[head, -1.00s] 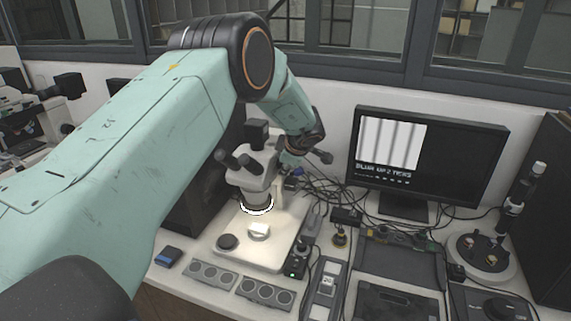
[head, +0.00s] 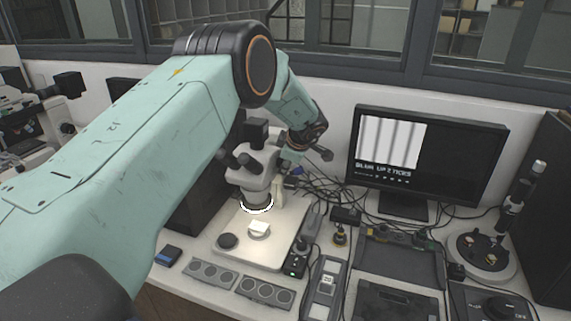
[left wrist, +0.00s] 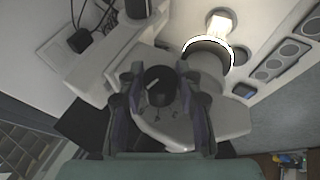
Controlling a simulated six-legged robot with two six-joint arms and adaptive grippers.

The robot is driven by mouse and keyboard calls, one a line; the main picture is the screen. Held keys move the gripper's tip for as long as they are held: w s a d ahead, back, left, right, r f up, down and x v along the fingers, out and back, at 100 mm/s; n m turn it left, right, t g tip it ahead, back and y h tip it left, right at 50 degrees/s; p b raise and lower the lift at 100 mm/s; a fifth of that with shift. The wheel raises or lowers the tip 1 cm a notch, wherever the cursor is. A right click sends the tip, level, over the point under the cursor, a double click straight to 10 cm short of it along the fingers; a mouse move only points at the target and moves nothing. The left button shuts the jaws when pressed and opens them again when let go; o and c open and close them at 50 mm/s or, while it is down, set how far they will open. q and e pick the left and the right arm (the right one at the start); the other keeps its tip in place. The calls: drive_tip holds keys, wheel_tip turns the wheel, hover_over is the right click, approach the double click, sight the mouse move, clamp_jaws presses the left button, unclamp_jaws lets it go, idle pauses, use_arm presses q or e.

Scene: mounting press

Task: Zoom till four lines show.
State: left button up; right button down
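The monitor (head: 430,160) shows a pale picture with several dark vertical lines and, below it, text that reads like "BLUR UP 2 TICKS". The microscope (head: 254,165) stands on its lit base with a bright ring under the lens. In the left wrist view, a dark round knob (left wrist: 160,85) with a white mark is on the microscope's side. My left gripper (left wrist: 160,76) has one finger on either side of this knob; whether they press on it cannot be told. In the head view, the microscope and arm hide these fingertips. My right gripper is not in view.
A small white block (head: 259,229) lies under the lens. Grey dial panels (head: 265,291) stand at the bench's front edge, with a blue box (head: 168,256) to their left. Cables (head: 345,195) lie loose between the microscope and the monitor.

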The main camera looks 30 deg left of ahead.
use_arm(q)
drive_tip(key=o, duration=0.3)
drive_tip(key=v, duration=1.2)
idle(0.3)
